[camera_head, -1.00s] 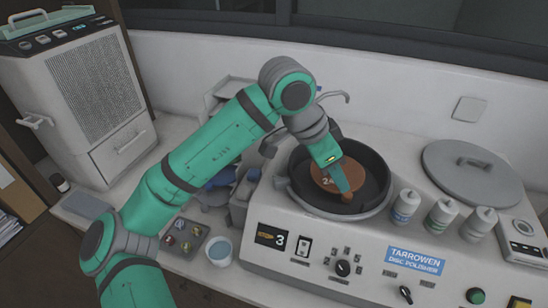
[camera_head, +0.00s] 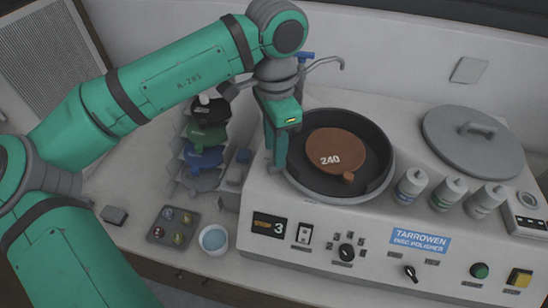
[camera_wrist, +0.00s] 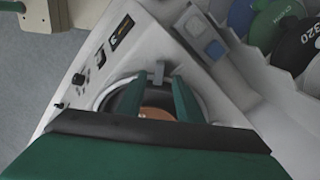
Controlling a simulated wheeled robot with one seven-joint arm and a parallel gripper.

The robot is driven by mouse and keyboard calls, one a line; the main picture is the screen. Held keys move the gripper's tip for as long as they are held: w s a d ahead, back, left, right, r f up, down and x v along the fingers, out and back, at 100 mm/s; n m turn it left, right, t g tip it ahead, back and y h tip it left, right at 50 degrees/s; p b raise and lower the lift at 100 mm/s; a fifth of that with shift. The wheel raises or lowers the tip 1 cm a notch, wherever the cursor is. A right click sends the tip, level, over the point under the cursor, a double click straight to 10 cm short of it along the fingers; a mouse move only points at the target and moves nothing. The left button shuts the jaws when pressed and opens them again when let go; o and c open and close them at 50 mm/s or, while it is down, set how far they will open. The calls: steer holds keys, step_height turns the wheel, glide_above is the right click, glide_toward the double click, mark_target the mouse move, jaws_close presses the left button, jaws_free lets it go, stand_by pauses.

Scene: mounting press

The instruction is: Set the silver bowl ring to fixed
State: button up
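The silver bowl ring (camera_head: 345,203) runs around the dark bowl of the disc polisher, and part of it shows in the wrist view (camera_wrist: 204,104). A small grey tab (camera_wrist: 157,70) stands at the ring's edge in the wrist view. My gripper (camera_head: 276,168) is over the left side of the ring, pointing down. In the wrist view my gripper (camera_wrist: 159,80) has its two green fingers apart, with the tab in the gap just past their tips. I cannot tell if they touch it. In the head view my gripper hides the tab and any ring marking.
A copper disc marked 240 (camera_head: 338,150) lies in the bowl (camera_head: 374,160). Bottles (camera_head: 446,192) and a grey lid (camera_head: 474,145) are to the right. A rack of coloured discs (camera_head: 205,140), a small tray (camera_head: 176,228) and a cup (camera_head: 214,240) stand to the left.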

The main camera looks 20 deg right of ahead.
step_height(320, 180, down, 4)
steer(key=shift+d+f, duration=0.1)
steer(key=shift+f, duration=0.25)
steer(key=shift+a, duration=0.2)
steer(key=shift+s+d, duration=0.1)
jaws_close()
